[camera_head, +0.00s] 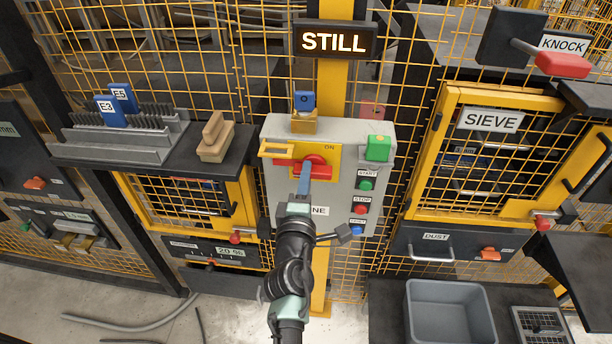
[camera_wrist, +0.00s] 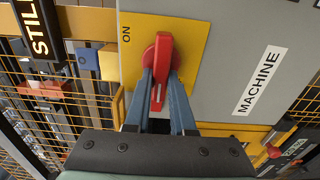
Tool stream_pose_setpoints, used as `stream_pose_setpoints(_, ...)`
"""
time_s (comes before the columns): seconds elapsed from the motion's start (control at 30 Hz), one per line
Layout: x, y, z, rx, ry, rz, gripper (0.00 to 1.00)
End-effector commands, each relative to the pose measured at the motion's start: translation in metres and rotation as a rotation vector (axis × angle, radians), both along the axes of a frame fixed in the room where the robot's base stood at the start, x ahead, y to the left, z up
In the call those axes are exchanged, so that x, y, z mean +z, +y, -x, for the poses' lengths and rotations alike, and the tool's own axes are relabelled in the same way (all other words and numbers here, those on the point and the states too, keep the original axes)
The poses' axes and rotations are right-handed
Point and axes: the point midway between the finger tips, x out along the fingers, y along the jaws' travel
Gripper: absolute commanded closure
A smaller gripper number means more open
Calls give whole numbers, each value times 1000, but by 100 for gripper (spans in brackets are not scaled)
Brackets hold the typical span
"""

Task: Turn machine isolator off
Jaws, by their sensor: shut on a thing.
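The machine isolator is a red rotary handle (camera_head: 318,167) on a yellow plate (camera_head: 328,158) on a grey control box (camera_head: 277,205). In the wrist view, the handle (camera_wrist: 164,62) stands along the picture's vertical. In the head view it lies roughly crosswise. The word ON is printed at the plate's upper right in the head view. My gripper (camera_head: 304,172) reaches up from below, and in the wrist view its two fingers (camera_wrist: 160,85) are shut on the handle from either side. The lower handle is partly hidden by the fingers.
Start (camera_head: 366,184) and stop (camera_head: 361,209) buttons are at right. A lit STILL sign (camera_head: 336,42) hangs above. A shelf with a wooden block (camera_head: 214,140) is left; a grey bin (camera_head: 451,292) is lower right.

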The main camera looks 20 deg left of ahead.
Motion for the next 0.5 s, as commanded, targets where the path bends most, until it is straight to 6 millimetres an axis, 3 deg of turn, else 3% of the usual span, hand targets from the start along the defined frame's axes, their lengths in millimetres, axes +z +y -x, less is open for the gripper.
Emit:
stream_pose_setpoints(0.23, -1, 0, 0, -1, 1, 5, 100)
stream_pose_setpoints(0.27, -1, 0, 0, -1, 1, 5, 74)
stream_pose_setpoints(0.3, -1, 0, 0, -1, 1, 4, 67)
stream_pose_setpoints(0.4, -1, 0, 0, -1, 1, 3, 49)
stream_pose_setpoints(0.5, -1, 0, 0, -1, 0, 2, 48)
